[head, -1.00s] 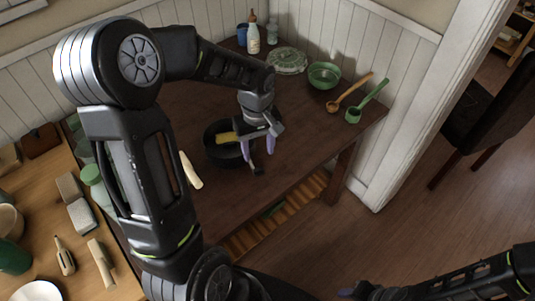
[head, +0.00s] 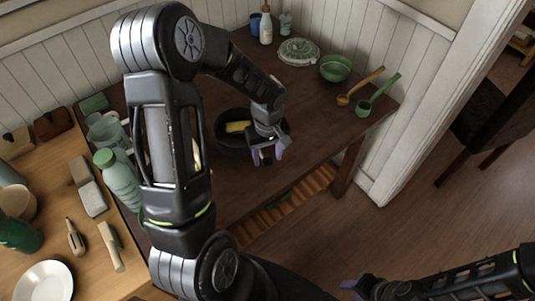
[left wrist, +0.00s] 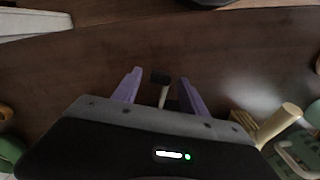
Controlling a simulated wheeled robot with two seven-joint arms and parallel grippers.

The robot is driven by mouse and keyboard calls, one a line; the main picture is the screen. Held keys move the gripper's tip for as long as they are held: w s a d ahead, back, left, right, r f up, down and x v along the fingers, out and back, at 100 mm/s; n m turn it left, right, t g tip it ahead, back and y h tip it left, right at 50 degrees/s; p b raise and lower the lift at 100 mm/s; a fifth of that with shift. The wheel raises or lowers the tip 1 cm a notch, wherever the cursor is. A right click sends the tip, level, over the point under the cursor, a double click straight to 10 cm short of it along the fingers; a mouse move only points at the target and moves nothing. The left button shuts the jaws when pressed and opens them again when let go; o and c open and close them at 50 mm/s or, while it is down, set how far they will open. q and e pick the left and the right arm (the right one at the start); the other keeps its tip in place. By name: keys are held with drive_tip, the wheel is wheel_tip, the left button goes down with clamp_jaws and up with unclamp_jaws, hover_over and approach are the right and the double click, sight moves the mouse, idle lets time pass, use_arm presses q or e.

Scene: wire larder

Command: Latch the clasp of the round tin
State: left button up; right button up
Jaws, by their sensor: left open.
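A round, pale green lidded piece (head: 298,50) with a raised pattern stands at the back of the dark table. It is the likeliest round tin, but I cannot make out a clasp on it. My left gripper (head: 267,157) is open, its purple fingers pointing down at the near side of a dark round pan (head: 224,143). In the left wrist view a small black-ended piece with a pale shaft (left wrist: 161,88) shows between the open fingers; I cannot tell whether it is touched. My right gripper (head: 352,286) is low at the bottom, its fingers too small to read.
The pan holds a yellow block (head: 238,127). A green bowl (head: 336,68), a wooden ladle (head: 360,86) and a green ladle (head: 378,95) lie to the right. A white bottle (head: 266,28) stands behind. A green bottle (head: 120,178) stands left. The table's front right is clear.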

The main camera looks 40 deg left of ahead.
use_arm(q)
drive_tip(key=shift+f, duration=0.15)
drive_tip(key=shift+c, duration=0.3)
clamp_jaws()
